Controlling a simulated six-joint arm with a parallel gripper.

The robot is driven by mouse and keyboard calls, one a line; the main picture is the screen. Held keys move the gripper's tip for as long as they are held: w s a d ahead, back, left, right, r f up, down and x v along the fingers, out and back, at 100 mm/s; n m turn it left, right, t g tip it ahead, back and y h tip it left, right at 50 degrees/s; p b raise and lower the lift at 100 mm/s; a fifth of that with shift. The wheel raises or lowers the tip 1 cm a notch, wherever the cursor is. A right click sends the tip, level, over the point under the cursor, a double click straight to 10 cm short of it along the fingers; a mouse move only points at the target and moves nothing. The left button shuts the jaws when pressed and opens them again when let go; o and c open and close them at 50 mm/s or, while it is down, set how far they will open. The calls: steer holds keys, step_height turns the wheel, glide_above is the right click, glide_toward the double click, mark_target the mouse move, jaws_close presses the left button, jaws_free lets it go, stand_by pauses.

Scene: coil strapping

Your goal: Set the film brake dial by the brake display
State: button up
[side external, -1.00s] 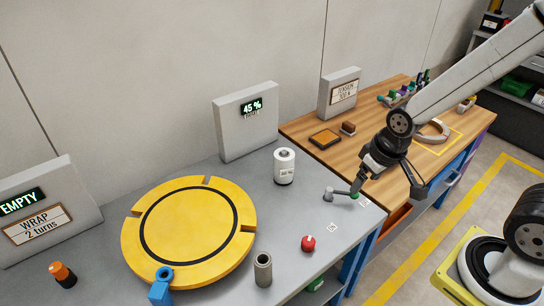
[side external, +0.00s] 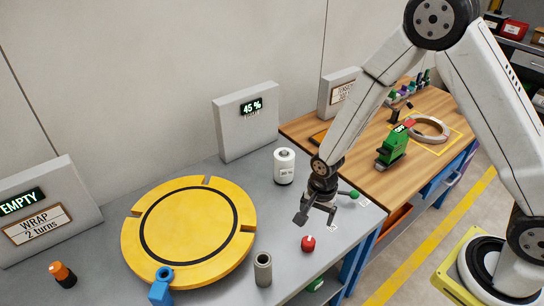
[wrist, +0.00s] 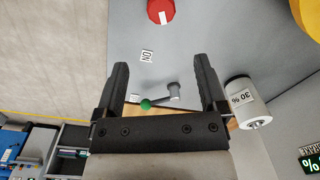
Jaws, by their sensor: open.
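The brake display (side external: 252,107), on a grey panel (side external: 246,135) behind the table, reads 45 %. A white cylinder (side external: 284,167) stands on the grey table below it. In the wrist view this cylinder (wrist: 245,104) carries a label that appears to read 30 %, and it lies to the right of my fingers, apart from them. I take it for the film brake dial. My gripper (side external: 317,215) is open and empty above the grey table, in front of the cylinder and behind a red knob (side external: 308,243). In the wrist view, no object is between the fingers (wrist: 160,68) at their tips.
A lever with a green ball (side external: 352,194) stands close to my gripper. A yellow turntable (side external: 140,232) fills the table's left middle. A grey tube (side external: 263,268) stands upright at the front. A green tool (side external: 391,150) and a ring (side external: 430,126) are on the wooden bench.

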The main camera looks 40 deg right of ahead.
mark_target(309, 241)
steer(key=shift+w+a+f+m, duration=0.1)
steer(key=shift+a+f+m, duration=0.2)
steer(key=shift+f+m, duration=0.5)
steer(key=shift+a+f+m, duration=0.3)
steer(key=shift+f+m, duration=0.1)
steer(key=shift+f, duration=0.65)
steer(key=shift+f, duration=0.15)
steer(key=shift+f, duration=3.75)
jaws_close()
